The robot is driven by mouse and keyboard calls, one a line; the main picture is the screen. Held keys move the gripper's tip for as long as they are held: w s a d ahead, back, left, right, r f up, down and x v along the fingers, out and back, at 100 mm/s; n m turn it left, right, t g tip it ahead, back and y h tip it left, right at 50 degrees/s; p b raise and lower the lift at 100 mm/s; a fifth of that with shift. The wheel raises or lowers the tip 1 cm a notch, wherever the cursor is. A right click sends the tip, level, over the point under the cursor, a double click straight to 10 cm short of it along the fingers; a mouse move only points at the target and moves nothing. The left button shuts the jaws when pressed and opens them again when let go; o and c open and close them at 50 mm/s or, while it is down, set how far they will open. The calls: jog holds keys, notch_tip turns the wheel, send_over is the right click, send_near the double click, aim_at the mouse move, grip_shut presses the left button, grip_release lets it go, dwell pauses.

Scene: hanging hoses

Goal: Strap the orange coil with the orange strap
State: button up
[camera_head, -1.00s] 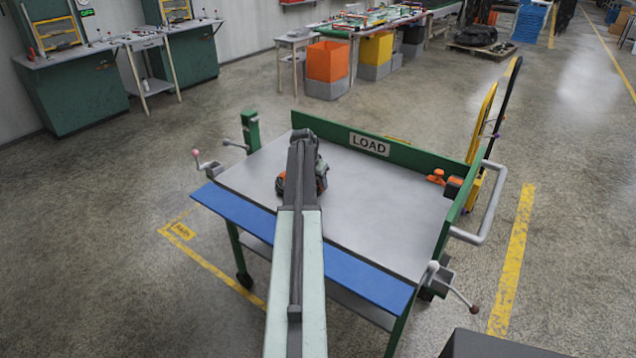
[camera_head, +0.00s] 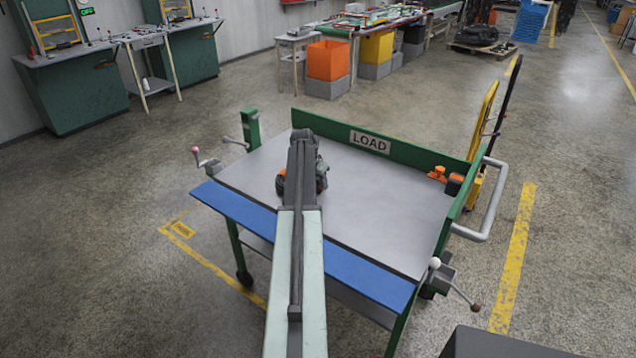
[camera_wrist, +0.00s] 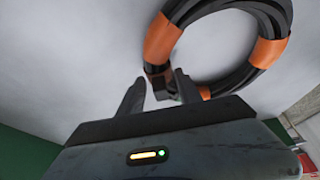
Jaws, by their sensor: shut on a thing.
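The orange coil (camera_wrist: 222,8) is a ring of black hose with several orange bands, seen in the wrist view above my gripper (camera_wrist: 160,88). A short dark piece at the coil's lower left edge sits between my two fingers, which are shut on it. In the head view the coil (camera_head: 321,180) shows only as dark and orange bits beside my arm, over the grey table top; the arm hides most of it. A small orange piece (camera_head: 437,174) lies by the table's right rail. I cannot tell whether it is the orange strap.
The grey table top (camera_head: 380,210) has a green back rail with a LOAD sign (camera_head: 370,142) and a blue front edge (camera_head: 300,246). A dark and orange item (camera_head: 454,185) is at the right rail. The table's middle right is clear.

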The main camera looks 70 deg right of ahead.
jog(key=o, duration=1.4)
jog(key=shift+o, duration=0.2)
jog(key=p+v, duration=0.7)
jog(key=v, duration=0.1)
jog(key=shift+f, duration=0.15)
